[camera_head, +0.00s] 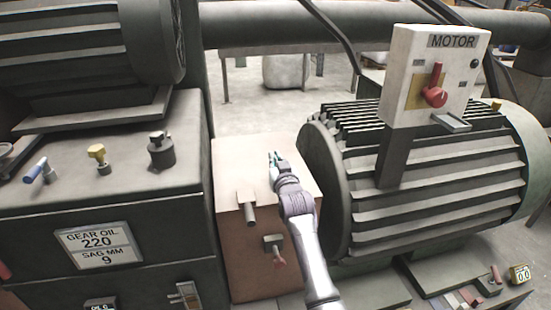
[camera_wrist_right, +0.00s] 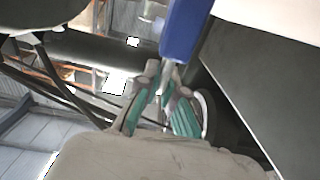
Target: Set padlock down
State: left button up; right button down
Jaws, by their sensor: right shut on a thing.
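My right gripper (camera_head: 276,160) is over the top of the reddish-brown box (camera_head: 240,160) between the gear unit and the motor. In the right wrist view its teal-padded fingers (camera_wrist_right: 160,92) are closed around a narrow grey metal part. A smooth blue body (camera_wrist_right: 187,30) stands just beyond the fingertips, joined to that part; it looks like the padlock. In the head view the padlock is too small or hidden to make out. I cannot tell whether it touches the box. My left gripper is out of view.
The motor (camera_head: 430,190) with its switch panel (camera_head: 435,70) stands close on the right. The gear unit (camera_head: 110,180) is on the left, with a blue-handled lever (camera_head: 35,168) on top. A short pipe (camera_head: 249,214) and a red-handled valve (camera_head: 279,262) project from the box front.

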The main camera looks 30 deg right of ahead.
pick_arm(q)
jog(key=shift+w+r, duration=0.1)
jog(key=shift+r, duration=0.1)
pick_arm(e)
jog(key=shift+f, duration=0.35)
jog(key=c, duration=1.3)
grip_release()
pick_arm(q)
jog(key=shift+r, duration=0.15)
